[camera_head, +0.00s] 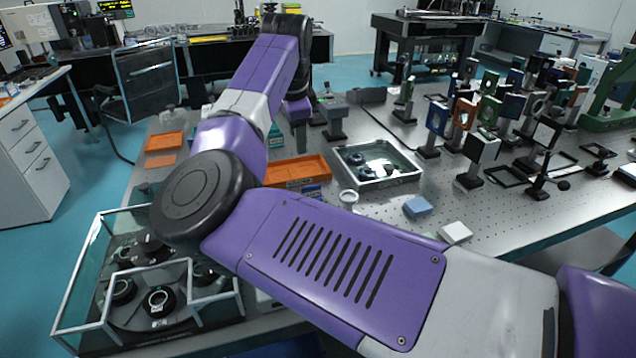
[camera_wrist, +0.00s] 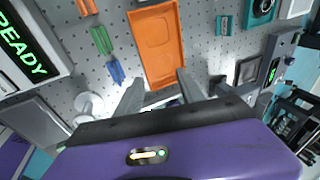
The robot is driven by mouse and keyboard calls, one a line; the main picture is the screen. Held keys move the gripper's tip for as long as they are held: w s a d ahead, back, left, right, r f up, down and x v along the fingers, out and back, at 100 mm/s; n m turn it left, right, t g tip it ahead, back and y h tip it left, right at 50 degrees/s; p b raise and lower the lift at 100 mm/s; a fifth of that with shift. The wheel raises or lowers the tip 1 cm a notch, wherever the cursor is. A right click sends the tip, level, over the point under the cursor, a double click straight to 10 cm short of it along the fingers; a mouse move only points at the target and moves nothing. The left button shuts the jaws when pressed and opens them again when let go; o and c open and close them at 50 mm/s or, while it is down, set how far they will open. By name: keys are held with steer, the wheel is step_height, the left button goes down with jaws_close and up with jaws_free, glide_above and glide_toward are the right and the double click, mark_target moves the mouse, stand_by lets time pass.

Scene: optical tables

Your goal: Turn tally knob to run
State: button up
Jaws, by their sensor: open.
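I cannot pick out the tally knob with certainty in either view. In the wrist view, a teal box with a round dark part (camera_wrist: 262,9) sits at the top right edge; I cannot tell whether that part is a knob. A grey device with a green READY display (camera_wrist: 25,45) fills the upper left. A dark device with a small green display (camera_wrist: 275,68) stands at the right. My gripper (camera_wrist: 160,80) is open, its two grey fingers apart near the lower end of an orange tray. Nothing shows held. In the head view, my gripper (camera_head: 298,112) hangs over the table, its fingertips unclear.
The orange tray (camera_wrist: 172,35) lies on the perforated table (camera_wrist: 205,60), with green (camera_wrist: 101,40) and blue (camera_wrist: 116,72) small parts left of it. In the head view, a glass-walled enclosure (camera_head: 75,285) stands front left, and several optics mounts (camera_head: 480,145) crowd the right.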

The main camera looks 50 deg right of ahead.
steer(key=s+d+r+n+t+h+p, duration=0.2)
steer(key=d+r+n+t+h+p, duration=0.3)
steer(key=d+h, duration=0.6)
steer(key=s+a+n+t+y+p, duration=0.1)
steer(key=s+a+n+t+y, duration=0.2)
steer(key=a+n, duration=0.3)
steer(key=s+a+f+n+t+y+p, duration=0.1)
steer(key=s+a+n+t, duration=0.4)
steer(key=a, duration=0.7)
steer(key=s+a+n+t+y+p, duration=0.3)
steer(key=s+a+n+t+y, duration=0.1)
steer(key=a+n, duration=0.4)
steer(key=shift+s+a+f+n+y, duration=0.3)
steer(key=shift+s+a+f+y, duration=0.1)
steer(key=shift+s+a+y, duration=0.1)
steer(key=shift+r+t, duration=0.15)
steer(key=shift+t, duration=0.15)
